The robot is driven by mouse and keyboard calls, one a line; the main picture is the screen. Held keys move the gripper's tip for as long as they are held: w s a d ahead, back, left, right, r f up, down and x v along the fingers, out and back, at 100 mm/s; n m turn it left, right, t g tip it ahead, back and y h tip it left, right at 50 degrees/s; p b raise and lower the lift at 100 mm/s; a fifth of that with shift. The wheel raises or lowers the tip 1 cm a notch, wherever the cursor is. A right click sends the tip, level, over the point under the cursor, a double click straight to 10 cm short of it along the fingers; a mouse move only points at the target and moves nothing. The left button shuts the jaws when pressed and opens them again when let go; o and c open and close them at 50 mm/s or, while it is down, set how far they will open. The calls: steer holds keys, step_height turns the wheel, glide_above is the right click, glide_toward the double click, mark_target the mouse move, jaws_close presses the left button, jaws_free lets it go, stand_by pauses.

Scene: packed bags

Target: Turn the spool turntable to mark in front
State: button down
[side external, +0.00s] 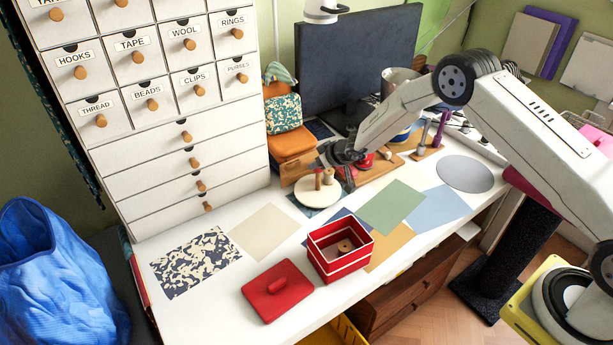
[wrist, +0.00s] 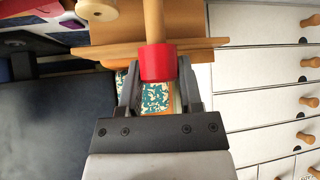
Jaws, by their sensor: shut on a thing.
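The spool turntable, a round white disc (side external: 308,197), lies on the white desk in the side view. A reddish-brown peg (side external: 318,179) and a tan spool (side external: 328,176) stand on it. In the wrist view, a wooden peg with a red cap (wrist: 158,62) sits between the fingers of my gripper (wrist: 158,75), and a cream spool (wrist: 97,10) is at the upper left. In the side view my gripper (side external: 336,168) is low over the turntable, shut on the red-capped peg. The disc's surface is out of the wrist view. I cannot make out the mark.
Pouches (side external: 284,113) stand in a wooden holder behind the turntable. A monitor (side external: 355,62) and a wooden board with small items are close behind my gripper. White drawers (side external: 185,150) stand at the left. An open red box (side external: 340,250) and its lid (side external: 278,291) are in front.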

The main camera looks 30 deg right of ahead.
steer(key=shift+c, duration=2.4)
jaws_free()
steer(key=shift+w+r, duration=0.15)
steer(key=shift+r, duration=0.05)
steer(key=shift+o, duration=1.1)
steer(key=shift+f, duration=0.1)
steer(key=shift+s, duration=0.3)
steer(key=v, duration=0.7)
steer(key=shift+r, duration=0.25)
steer(key=shift+s, duration=0.1)
